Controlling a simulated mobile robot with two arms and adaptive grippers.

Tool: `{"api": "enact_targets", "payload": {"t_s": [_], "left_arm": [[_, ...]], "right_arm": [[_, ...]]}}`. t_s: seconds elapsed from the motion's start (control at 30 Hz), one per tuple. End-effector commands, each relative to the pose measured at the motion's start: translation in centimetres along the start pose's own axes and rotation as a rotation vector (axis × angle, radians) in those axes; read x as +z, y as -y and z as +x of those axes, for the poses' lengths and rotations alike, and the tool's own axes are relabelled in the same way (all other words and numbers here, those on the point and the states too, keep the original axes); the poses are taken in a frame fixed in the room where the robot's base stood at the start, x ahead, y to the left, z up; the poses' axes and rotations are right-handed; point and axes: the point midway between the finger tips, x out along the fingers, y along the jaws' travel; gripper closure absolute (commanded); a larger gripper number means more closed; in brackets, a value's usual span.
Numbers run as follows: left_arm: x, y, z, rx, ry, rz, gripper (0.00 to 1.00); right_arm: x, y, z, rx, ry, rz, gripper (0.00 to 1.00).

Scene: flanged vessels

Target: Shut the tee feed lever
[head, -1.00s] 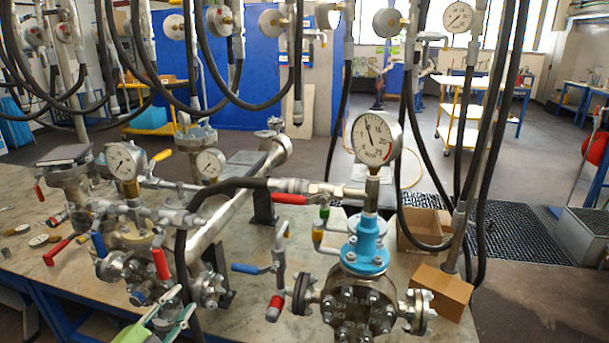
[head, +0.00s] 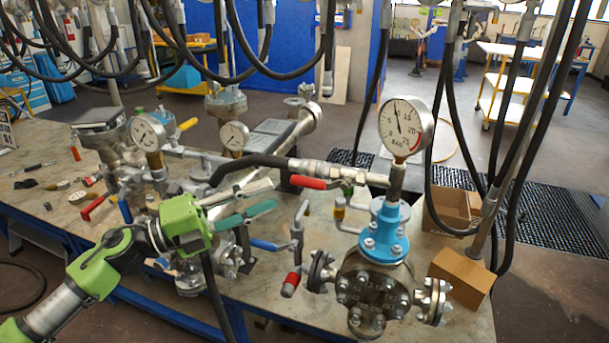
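My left gripper (head: 273,194) reaches in from the left on a green arm. Its pale finger and teal finger stand apart, with nothing visible between them. The tips are left of a red-handled lever (head: 309,183) on the fitting at the end of the black hose, and appear apart from it. That lever lies roughly along the pipe, beside the blue flanged neck (head: 384,230) of the right vessel (head: 374,290). Which lever is the tee feed one is not labelled. A blue lever (head: 270,245) and a short red-handled valve (head: 291,281) sit lower. My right gripper is out of view.
A pressure gauge (head: 406,128) stands above the right vessel. Black hoses hang across the back and right. A cardboard box (head: 461,279) sits right of the vessel. Another valve assembly with gauges crowds the left; loose tools lie on the bench (head: 30,185).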

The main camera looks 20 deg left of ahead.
Motion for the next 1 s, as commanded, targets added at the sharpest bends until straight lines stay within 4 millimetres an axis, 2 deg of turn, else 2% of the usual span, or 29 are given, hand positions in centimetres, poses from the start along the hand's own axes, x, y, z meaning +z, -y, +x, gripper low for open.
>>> {"api": "enact_targets", "payload": {"t_s": [0.03, 0.5, 0.7, 0.97, 1.0], "left_arm": [[0.1, 0.6, 0.9, -0.004, -0.001, 0.002, 0.69], [0.2, 0.5, 8.1, -0.003, 0.003, -0.002, 0.69], [0.1, 0.1, 9.3, -0.001, 0.002, -0.002, 0.69], [0.0, 0.0, 9.4, 0.000, 0.001, -0.001, 0.69], [0.0, 0.0, 9.4, 0.000, 0.001, -0.001, 0.74]], "right_arm": [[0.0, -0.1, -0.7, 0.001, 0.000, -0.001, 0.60], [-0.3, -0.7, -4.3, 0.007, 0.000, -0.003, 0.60], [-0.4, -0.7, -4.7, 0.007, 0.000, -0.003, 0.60], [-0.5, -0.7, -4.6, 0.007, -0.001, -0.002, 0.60], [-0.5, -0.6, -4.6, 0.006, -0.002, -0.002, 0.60]]}}
